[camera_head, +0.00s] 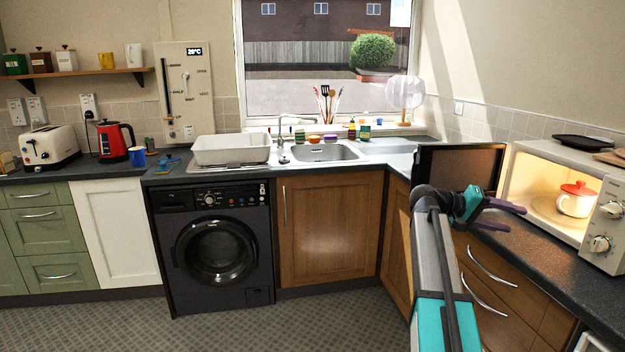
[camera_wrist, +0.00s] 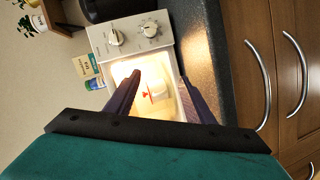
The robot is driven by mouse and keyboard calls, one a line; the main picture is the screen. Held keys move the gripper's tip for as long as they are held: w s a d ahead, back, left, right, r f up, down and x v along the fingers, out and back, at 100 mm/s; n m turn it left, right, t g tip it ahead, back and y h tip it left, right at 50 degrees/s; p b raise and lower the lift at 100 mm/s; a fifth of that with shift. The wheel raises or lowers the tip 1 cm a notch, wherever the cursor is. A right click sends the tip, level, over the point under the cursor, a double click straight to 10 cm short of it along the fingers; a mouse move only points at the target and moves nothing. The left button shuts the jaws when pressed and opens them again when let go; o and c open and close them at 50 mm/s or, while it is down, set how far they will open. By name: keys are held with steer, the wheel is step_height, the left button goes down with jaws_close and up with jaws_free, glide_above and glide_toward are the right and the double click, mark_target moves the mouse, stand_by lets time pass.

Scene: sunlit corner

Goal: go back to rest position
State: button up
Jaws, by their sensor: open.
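My gripper (camera_head: 500,216) is open and empty, held over the right-hand counter in front of the microwave. In the wrist view my gripper's two dark purple fingers (camera_wrist: 158,88) are spread apart with nothing held between them. The microwave (camera_head: 531,162) is open and lit inside. A white pot with a red lid (camera_head: 575,203) stands inside it, apart from my gripper. The pot also shows in the wrist view (camera_wrist: 158,96), beyond the fingers. The open microwave door (camera_head: 460,170) is behind my gripper in the head view.
A dark tray (camera_head: 583,143) lies on top of the microwave. Wooden drawers (camera_head: 510,300) are below the right counter (camera_head: 560,262). A sink (camera_head: 322,153), white basin (camera_head: 232,149), red kettle (camera_head: 112,140) and toaster (camera_head: 49,147) line the back counter. The floor (camera_head: 290,325) at front left is clear.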

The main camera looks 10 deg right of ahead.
steer(key=w+a+f+n+t+y+p, duration=0.15)
steer(key=a+f, duration=0.35)
steer(key=f, duration=0.7)
steer(key=w+a+f+n+p, duration=0.1)
steer(key=w+a+f+n, duration=0.15)
steer(key=a+f, duration=0.6)
steer(key=s+a+f+n+y+p, duration=0.1)
steer(key=s+a+f+n, duration=0.2)
steer(key=f, duration=0.8)
steer(key=s+a+f+y, duration=0.25)
steer(key=a+f, duration=0.35)
steer(key=f, duration=0.5)
steer(key=s+a+f+n+g+y+p, duration=0.2)
steer(key=s+a+f+y, duration=0.1)
steer(key=s+a+f, duration=1.15)
steer(key=s+a+f+m+y, duration=0.1)
steer(key=s+a+f+y, duration=0.2)
steer(key=s+a, duration=0.4)
steer(key=s+a+f+y, duration=0.3)
steer(key=s+a+f, duration=0.1)
steer(key=s+a, duration=0.3)
steer(key=s, duration=0.2)
steer(key=shift+s+a+f+m+g+y+p, duration=0.25)
steer(key=shift+s+m+g+y+p, duration=0.05)
steer(key=shift+m+g+y, duration=0.1)
